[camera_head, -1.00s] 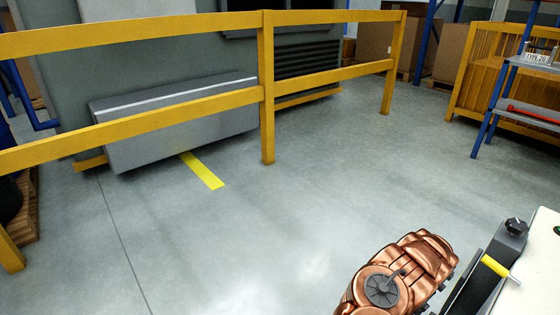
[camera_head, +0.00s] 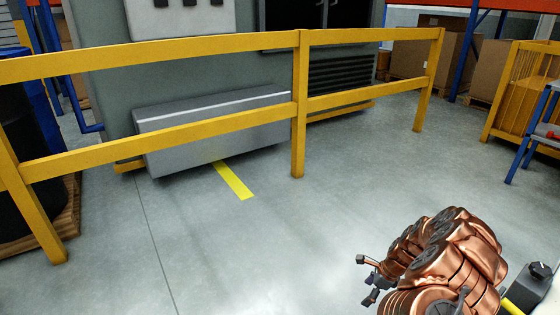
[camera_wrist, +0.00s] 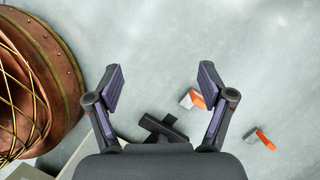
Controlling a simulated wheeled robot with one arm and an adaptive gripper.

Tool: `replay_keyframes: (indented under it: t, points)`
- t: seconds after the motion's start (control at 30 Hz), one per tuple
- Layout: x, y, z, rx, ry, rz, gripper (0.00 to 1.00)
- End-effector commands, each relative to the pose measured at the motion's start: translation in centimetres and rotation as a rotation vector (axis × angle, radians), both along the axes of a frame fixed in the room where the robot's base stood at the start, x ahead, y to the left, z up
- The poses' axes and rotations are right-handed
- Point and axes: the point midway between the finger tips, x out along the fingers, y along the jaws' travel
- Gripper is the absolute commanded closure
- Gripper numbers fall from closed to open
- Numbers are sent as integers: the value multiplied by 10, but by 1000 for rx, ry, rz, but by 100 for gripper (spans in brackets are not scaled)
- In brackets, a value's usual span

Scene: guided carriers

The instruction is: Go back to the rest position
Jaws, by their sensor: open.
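My copper-coloured arm reaches in from the lower right of the head view. My gripper (camera_head: 365,279) is small and dark there, at the arm's left end, above the bare floor. In the wrist view my gripper (camera_wrist: 160,82) has its two dark fingers spread wide, with only grey floor between the tips. It holds nothing. The rest position itself is not marked in either view.
A yellow railing (camera_head: 298,120) crosses in front of a grey machine (camera_head: 105,75). A blue-legged rack (camera_head: 527,130) stands at right. Dark drums (camera_head: 22,170) stand on a pallet at left. The middle floor is clear. Small orange-and-grey pieces (camera_wrist: 264,139) show in the wrist view.

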Motion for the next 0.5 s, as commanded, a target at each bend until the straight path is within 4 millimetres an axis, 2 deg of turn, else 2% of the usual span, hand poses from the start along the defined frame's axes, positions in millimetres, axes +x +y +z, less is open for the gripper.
replay_keyframes:
  t: [0.03, 0.17, 0.27, 0.5]
  points:
    - [4, 18, 36, 20, -25, 63, 19]
    - [8, 56, 98, 51, -83, 223, 19]
    - [4, 83, 145, 69, -124, 351, 19]
    - [-21, 134, 253, 85, -211, 645, 19]
